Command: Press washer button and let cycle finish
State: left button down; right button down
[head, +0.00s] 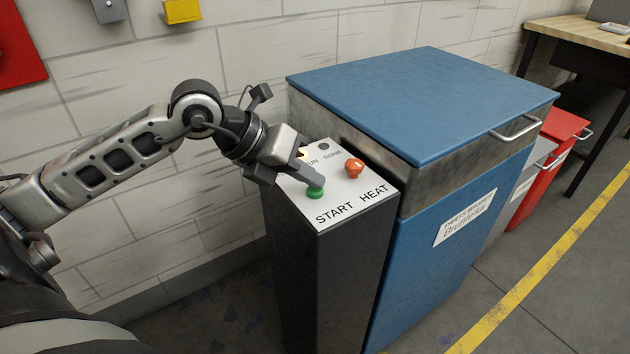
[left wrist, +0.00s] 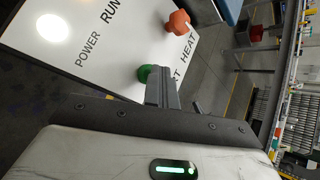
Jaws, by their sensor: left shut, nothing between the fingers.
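The parts washer (head: 450,215) is a blue cabinet with its blue lid (head: 420,95) closed. Its control box (head: 330,245) stands at its left, with a white panel on top. The green START button (head: 316,193) is on the panel, and the orange-red HEAT knob (head: 354,168) is right of it. My left gripper (head: 312,181) is shut and empty, its fingertips at the green button; I cannot tell whether they touch. In the left wrist view the green button (left wrist: 146,73) is beside the fingertips, and a white lamp (left wrist: 52,27) near POWER glows. My right gripper is not in view.
A grey bin and a red bin (head: 560,140) stand right of the washer. A wooden workbench (head: 570,27) is at the back right. A white brick wall is behind. The floor right of the yellow line (head: 550,260) is clear.

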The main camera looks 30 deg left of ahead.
aim_at(308, 191)
pick_arm(q)
jog(key=shift+r+p, duration=0.85)
jog(key=shift+r, duration=0.35)
notch_tip(308, 191, up, 5)
jog(key=p, duration=0.3)
dwell(0.6)
